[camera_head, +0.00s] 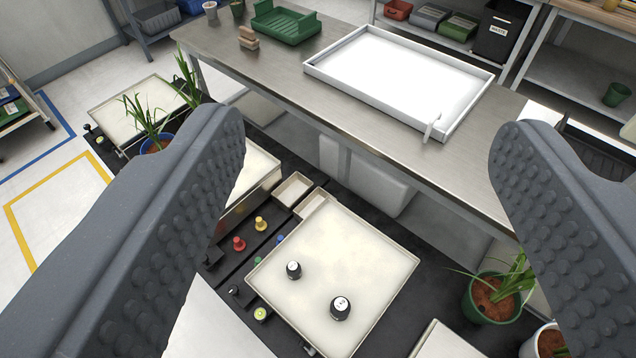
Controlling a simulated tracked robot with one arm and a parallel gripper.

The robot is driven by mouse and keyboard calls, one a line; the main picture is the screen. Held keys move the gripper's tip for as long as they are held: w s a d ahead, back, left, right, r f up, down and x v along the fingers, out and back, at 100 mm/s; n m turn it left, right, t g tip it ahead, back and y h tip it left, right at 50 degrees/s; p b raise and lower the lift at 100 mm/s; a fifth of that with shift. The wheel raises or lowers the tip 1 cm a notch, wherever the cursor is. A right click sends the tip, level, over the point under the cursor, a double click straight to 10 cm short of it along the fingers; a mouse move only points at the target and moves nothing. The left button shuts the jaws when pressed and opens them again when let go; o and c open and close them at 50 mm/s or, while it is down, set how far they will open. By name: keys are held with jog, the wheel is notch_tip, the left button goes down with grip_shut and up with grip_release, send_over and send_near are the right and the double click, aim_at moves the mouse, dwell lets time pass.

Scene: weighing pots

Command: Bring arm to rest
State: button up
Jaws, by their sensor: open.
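My gripper (368,165) is open, its two dark grey, studded fingers wide apart at the left and right of the view. Nothing is between the fingers, and they hang above a row of weighing platforms. A potted plant in a green pot (492,300) stands right of this platform, partly behind the right finger. A plant in a blue pot (157,144) shows at the left, partly hidden by the left finger.
A steel bench (440,170) runs behind, bearing a white tray (313,68), a green crate (285,22) and wooden blocks (248,38). Red (239,243) and yellow (260,223) knobs sit left of the platform. A white pot (540,342) stands at lower right.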

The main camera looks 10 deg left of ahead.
notch_tip(320, 180, up, 4)
jog(key=p, duration=0.3)
jog(key=shift+f+p, duration=0.25)
jog(key=shift+p, duration=0.1)
